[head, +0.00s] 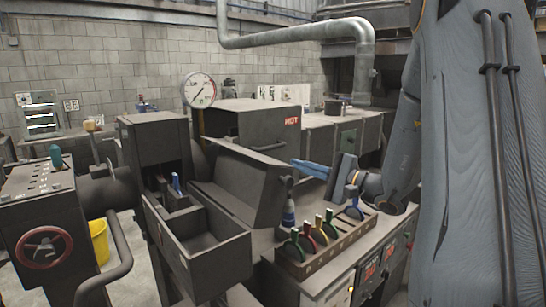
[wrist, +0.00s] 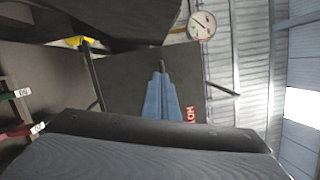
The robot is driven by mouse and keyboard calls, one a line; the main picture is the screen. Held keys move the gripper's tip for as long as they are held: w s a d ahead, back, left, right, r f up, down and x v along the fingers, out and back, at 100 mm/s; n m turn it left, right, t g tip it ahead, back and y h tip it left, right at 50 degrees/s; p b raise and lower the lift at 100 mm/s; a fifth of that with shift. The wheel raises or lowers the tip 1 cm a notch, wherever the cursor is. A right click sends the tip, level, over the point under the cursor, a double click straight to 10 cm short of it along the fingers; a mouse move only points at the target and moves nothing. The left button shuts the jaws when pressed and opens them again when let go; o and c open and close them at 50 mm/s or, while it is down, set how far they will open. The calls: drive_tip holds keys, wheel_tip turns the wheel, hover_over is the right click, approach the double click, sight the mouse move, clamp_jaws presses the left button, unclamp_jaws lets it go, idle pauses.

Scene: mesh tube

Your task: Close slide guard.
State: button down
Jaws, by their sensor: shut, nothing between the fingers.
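A dark grey sloped panel (head: 242,187), which looks like the slide guard, sits tilted at the middle of the machine, behind the open box-shaped trough (head: 205,240). I cannot tell for sure which part is the guard. My gripper (head: 297,164) is just right of the panel's upper right edge, its blue fingers pointing left. In the head view they appear apart from the panel. In the wrist view my gripper (wrist: 160,72) has its fingers together and empty. A dark surface (wrist: 125,14) fills the top there, beyond the fingertips.
A row of coloured levers (head: 322,232) stands below my gripper, with an upright dark knob (head: 288,208) at its left. A box marked HOT (head: 250,124) is behind. A gauge (head: 199,90) and a yellow bucket (head: 99,243) are further left.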

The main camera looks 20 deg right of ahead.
drive_tip(key=w+a+r+p, duration=0.2)
drive_tip(key=w+a+p, duration=0.4)
drive_tip(key=a, duration=0.3)
drive_tip(key=shift+w+r, duration=0.1)
drive_tip(key=shift+w, duration=0.05)
idle(0.4)
